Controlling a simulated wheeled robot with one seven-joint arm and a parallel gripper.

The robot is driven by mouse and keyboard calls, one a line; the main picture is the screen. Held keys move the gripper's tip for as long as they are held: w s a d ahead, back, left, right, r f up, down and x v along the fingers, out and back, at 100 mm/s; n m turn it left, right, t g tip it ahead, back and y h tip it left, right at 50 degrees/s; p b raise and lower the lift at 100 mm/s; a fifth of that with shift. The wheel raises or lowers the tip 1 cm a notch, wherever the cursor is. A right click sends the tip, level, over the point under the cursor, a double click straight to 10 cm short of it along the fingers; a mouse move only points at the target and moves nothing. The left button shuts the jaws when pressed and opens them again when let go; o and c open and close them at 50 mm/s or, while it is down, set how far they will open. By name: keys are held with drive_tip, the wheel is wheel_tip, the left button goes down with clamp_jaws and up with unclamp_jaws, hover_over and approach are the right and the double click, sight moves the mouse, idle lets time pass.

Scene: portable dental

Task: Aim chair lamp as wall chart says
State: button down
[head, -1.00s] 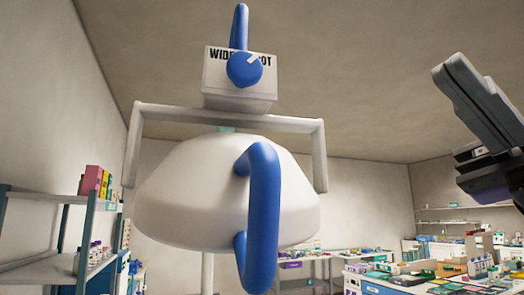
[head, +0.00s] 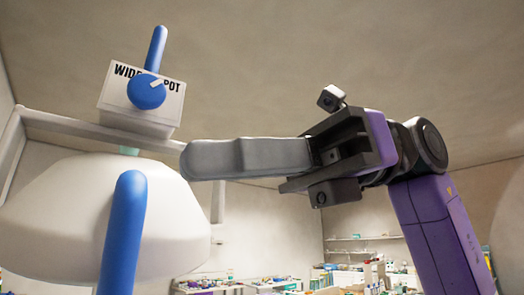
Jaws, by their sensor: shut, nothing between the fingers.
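The chair lamp (head: 60,215) is a large white dome at the left of the head view, hung in a pale bracket (head: 75,126). A thick blue handle (head: 124,225) stands out from its front. On top is a white box (head: 118,100) marked "WIDE" and "SPOT", partly covered by a blue knob (head: 146,91). A blue lever (head: 156,48) rises behind the box. My gripper (head: 190,160) is shut and empty, pointing left, and appears right of the blue handle and below the box. Its depth relative to the lamp is unclear. No wall chart is in view.
Benches with small coloured goods (head: 235,286) and wall shelves (head: 362,240) stand far back at lower right. Bare ceiling fills the upper right. The bracket's right arm (head: 218,202) hangs below my gripper in the picture.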

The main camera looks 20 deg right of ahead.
sight(101, 163)
drive_tip(key=p+x, duration=0.1)
drive_tip(key=x, duration=0.6)
drive_tip(key=shift+a, duration=0.25)
drive_tip(key=shift+s, duration=0.1)
drive_tip(key=shift+a, duration=0.35)
drive_tip(key=w+a+m+t, duration=0.1)
drive_tip(key=w+a+t, duration=0.1)
drive_tip(key=a, duration=2.7)
drive_tip(key=shift+a, duration=0.15)
